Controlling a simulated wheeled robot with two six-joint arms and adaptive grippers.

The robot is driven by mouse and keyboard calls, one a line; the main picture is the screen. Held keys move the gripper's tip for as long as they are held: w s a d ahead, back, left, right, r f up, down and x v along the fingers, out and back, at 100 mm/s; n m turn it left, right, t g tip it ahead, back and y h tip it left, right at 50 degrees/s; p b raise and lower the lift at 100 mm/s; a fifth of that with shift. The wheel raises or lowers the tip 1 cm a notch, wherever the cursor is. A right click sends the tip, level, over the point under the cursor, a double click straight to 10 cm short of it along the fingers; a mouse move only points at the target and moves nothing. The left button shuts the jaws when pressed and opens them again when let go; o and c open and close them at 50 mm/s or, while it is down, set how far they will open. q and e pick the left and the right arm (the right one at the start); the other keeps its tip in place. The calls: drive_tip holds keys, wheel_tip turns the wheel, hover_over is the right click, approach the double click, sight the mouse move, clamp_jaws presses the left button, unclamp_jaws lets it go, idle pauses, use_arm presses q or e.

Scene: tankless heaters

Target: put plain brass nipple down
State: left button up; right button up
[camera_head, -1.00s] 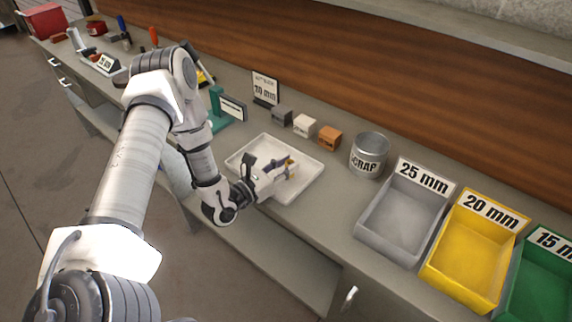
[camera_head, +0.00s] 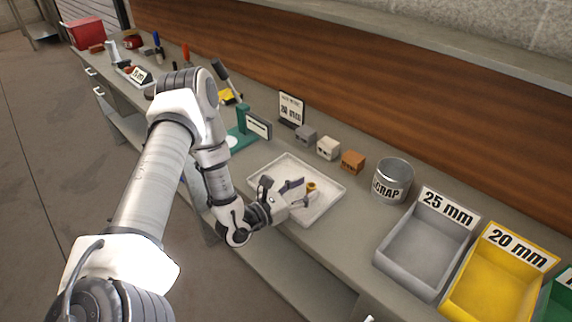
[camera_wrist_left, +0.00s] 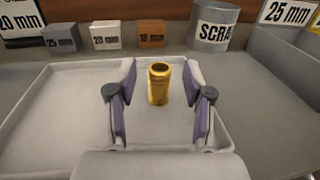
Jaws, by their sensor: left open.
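The plain brass nipple (camera_head: 311,187) is a short gold tube. It stands upright on the floor of the white tray (camera_head: 337,187), and it also shows in the left wrist view (camera_wrist_left: 158,84). My left gripper (camera_head: 298,194) is open and low over the tray. In the left wrist view its two purple-padded fingers (camera_wrist_left: 160,90) are spread to either side of the nipple, with a clear gap on both sides. The nipple stands near the fingertips and is not held. My right gripper is in no view.
Grey (camera_head: 306,135), white (camera_head: 328,148) and orange (camera_head: 352,161) blocks stand behind the tray. The scrap can (camera_head: 392,181) is to their right. Grey 25 mm (camera_head: 425,245) and yellow 20 mm (camera_head: 490,290) bins stand at the right. A green stand (camera_head: 243,125) is left of the tray.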

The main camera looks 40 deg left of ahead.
use_arm(q)
drive_tip(key=v, duration=1)
drive_tip(key=s+d+f+m+g+h, duration=0.1)
drive_tip(key=s+d+m+g+h, duration=0.25)
drive_tip(key=d, duration=0.25)
drive_tip(key=s+d+f+m+g+h, duration=0.25)
drive_tip(key=d+g+h, duration=0.2)
drive_tip(key=d, duration=0.25)
drive_tip(key=s+d+f+m+g, duration=0.3)
drive_tip(key=s+m+g, duration=0.25)
drive_tip(key=s, duration=0.25)
drive_tip(key=s+d+f+m+g, duration=0.25)
drive_tip(key=s+m+g, duration=0.25)
drive_tip(key=s+g, duration=0.25)
drive_tip(key=s+a+f+m+g+y, duration=0.3)
drive_tip(key=s+a+f+m+y, duration=0.25)
drive_tip(key=a+m+y, duration=0.35)
drive_tip(key=w+d+f+m+t+y, duration=0.2)
drive_tip(key=w+m+t, duration=0.4)
drive_tip(key=w, duration=0.3)
drive_tip(key=shift+d+f+m+y+p, duration=0.3)
drive_tip(key=shift+f+m+y, duration=0.1)
drive_tip(key=shift+f+m, duration=0.35)
